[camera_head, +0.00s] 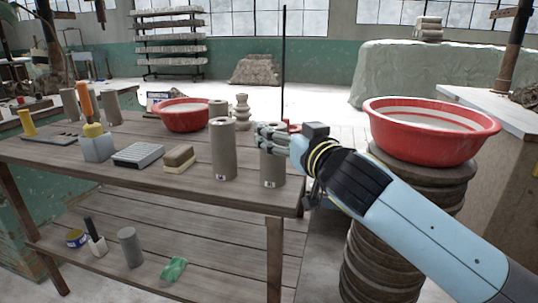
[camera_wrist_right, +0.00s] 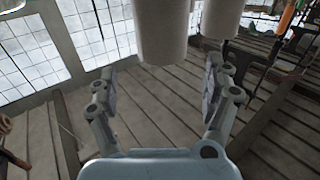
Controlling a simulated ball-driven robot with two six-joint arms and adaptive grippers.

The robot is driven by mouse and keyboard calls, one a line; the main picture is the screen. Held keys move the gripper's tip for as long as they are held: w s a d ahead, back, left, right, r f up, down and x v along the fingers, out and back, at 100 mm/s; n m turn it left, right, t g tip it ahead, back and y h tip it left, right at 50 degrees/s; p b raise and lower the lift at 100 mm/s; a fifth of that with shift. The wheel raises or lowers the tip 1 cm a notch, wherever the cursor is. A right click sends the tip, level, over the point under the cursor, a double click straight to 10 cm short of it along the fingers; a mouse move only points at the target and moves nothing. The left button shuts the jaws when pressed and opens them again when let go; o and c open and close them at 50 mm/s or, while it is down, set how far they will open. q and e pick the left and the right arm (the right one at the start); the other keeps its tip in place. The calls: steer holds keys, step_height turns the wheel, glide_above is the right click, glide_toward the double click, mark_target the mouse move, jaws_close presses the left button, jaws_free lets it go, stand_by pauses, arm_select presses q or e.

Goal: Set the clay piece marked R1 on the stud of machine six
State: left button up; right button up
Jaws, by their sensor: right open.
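Two upright grey-brown clay cylinders stand near the right end of the wooden table: one taller-looking piece (camera_head: 223,150) and one nearer the corner (camera_head: 272,168). Each has a small label low on its side; I cannot read which is R1. My right gripper (camera_head: 268,136) is at the top of the corner piece and partly hides it. In the right wrist view my right gripper (camera_wrist_right: 160,82) is open and empty, with a clay cylinder (camera_wrist_right: 162,35) just beyond the gap between its fingers and another (camera_wrist_right: 216,16) beside it. My left gripper and a stud marked six are not seen.
A sponge brush (camera_head: 179,158), grey tray (camera_head: 138,154) and tool holder (camera_head: 97,146) stand left along the table (camera_head: 120,178). Red basins sit behind (camera_head: 184,118) and on a round stack at right (camera_head: 432,148). A lower shelf holds small items.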

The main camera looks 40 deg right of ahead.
mark_target(273, 125)
steer(key=x, duration=0.3)
steer(key=f+x, duration=0.1)
steer(key=x, duration=0.1)
steer(key=shift+w+a, duration=0.15)
steer(key=shift+w, duration=0.15)
steer(key=shift+r, duration=0.1)
jaws_close()
